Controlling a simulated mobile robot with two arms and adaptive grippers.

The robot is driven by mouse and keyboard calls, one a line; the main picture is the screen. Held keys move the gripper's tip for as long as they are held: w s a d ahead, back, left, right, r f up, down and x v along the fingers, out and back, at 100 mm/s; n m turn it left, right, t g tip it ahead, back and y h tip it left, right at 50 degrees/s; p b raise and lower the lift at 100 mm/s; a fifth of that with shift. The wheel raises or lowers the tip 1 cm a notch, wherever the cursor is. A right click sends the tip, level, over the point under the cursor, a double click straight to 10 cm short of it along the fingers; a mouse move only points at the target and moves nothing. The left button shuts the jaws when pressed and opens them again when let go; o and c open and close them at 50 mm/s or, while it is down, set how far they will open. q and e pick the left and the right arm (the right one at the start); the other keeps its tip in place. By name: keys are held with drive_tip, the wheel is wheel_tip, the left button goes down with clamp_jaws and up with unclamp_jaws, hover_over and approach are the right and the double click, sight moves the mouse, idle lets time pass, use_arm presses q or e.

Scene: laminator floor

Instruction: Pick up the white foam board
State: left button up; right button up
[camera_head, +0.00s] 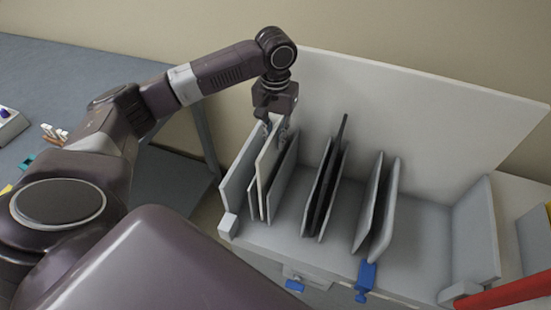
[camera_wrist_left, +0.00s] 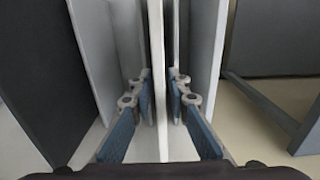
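The white foam board (camera_head: 267,170) is a thin, pale upright sheet near the left end of the grey divided rack. In the left wrist view, the board (camera_wrist_left: 157,45) shows edge-on, running up the middle between the two fingers. My left gripper (camera_head: 274,125) points down at the board's top edge in the head view. In the wrist view, the blue-padded fingers (camera_wrist_left: 160,97) converge on the board, one on each side, and appear to press on it. The board's lower part is partly hidden by neighbouring panels. My right gripper is not in view.
Grey panels (camera_head: 238,175) stand close on both sides of the board. Dark sheets (camera_head: 325,185) stand between dividers mid-rack, and more grey dividers (camera_head: 376,205) stand to the right. A tall white back panel (camera_head: 420,115) rises behind. Blue clamps (camera_head: 366,278) sit at the front edge.

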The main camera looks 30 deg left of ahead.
sight(275, 151)
use_arm(q)
drive_tip(key=shift+w+a+f+p, duration=0.1)
drive_tip(key=shift+f+p, duration=0.6)
drive_tip(key=shift+f, duration=2.05)
clamp_jaws()
